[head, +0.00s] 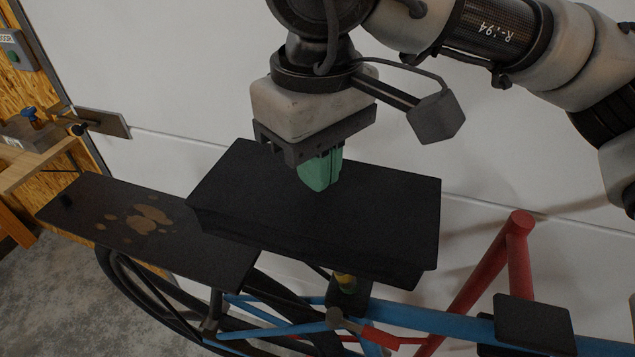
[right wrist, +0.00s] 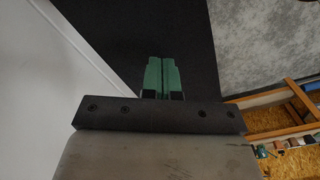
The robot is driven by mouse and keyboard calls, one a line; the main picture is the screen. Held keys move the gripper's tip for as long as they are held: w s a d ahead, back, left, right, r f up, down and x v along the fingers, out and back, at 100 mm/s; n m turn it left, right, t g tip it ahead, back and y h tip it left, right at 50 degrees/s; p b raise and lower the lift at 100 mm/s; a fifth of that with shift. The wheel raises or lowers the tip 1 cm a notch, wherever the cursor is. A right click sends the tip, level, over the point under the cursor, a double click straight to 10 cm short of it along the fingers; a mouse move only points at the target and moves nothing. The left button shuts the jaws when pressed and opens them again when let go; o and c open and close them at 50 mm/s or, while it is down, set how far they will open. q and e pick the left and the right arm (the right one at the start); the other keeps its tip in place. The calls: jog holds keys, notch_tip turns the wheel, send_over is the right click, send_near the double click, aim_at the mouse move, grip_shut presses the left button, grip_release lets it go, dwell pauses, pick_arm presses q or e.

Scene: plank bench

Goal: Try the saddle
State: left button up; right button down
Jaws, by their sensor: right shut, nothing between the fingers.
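The saddle (head: 325,205) is a thick black rectangular block on top of a bicycle frame (head: 440,315) with blue and red tubes. My right gripper (head: 320,185) has green fingers, which are shut and empty. In the right wrist view the shut green fingers (right wrist: 162,75) stand in front of the black saddle (right wrist: 130,35). I cannot tell whether the fingertips touch the saddle. My left gripper does not show.
A flat dark rack plate (head: 185,250) with brown blotches lies left of the saddle, above a black wheel (head: 165,310). A small black block (head: 533,328) sits at the lower right. A white wall stands close behind. A wooden bench (head: 30,165) is at the far left.

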notch_tip(320, 180, up, 7)
jog(key=p, duration=0.4)
jog(key=shift+s+f, duration=0.1)
jog(key=shift+f, duration=0.05)
dwell(0.5)
